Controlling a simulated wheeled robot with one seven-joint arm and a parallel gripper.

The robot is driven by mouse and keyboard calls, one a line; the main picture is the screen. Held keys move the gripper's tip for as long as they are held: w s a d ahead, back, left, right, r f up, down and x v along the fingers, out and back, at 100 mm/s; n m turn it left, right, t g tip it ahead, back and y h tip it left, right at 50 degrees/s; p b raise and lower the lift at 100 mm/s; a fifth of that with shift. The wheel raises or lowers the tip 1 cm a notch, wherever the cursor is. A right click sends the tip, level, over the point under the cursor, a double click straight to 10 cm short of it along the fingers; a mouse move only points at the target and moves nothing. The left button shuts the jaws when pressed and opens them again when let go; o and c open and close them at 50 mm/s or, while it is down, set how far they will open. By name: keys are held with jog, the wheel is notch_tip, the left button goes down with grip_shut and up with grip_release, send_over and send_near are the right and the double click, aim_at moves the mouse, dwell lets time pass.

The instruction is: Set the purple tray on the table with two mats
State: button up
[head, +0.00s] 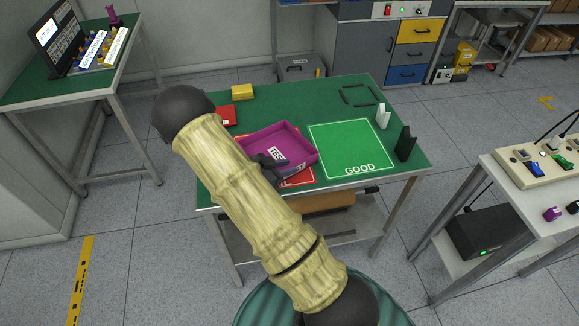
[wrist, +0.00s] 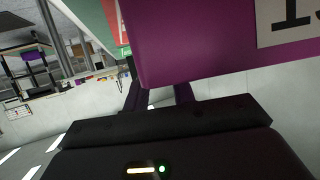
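The purple tray (head: 298,139) is an open box with a white "15" label, over the left-centre of the green-topped table (head: 345,90) in the head view. It sits askew over a red mat (head: 302,178), hiding most of it. Whether it rests on the mat or hangs just above is unclear. A bright green mat (head: 350,143) marked GOOD lies empty to its right.
A yellow box (head: 242,92) and a small red item (head: 226,115) lie at the table's back left. White (head: 383,116) and black (head: 405,143) upright pieces stand right of the green mat. A side table (head: 535,215) with a control box stands at the right.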

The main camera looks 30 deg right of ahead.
jog(key=v, duration=1)
jog(key=shift+a, duration=0.15)
jog(key=w+a+r+n+t+y, duration=0.45)
jog(key=r+n+t+y, duration=0.2)
jog(key=n+y, duration=0.35)
jog(key=s+r+n+g+y, duration=0.3)
jog(key=s+r+n+g, duration=0.1)
jog(key=s, duration=1.5)
jog(key=n+g, duration=0.1)
jog(key=n, duration=0.1)
jog(key=shift+d+n, duration=0.35)
jog(key=shift+n, duration=0.05)
jog(key=shift+g, duration=0.25)
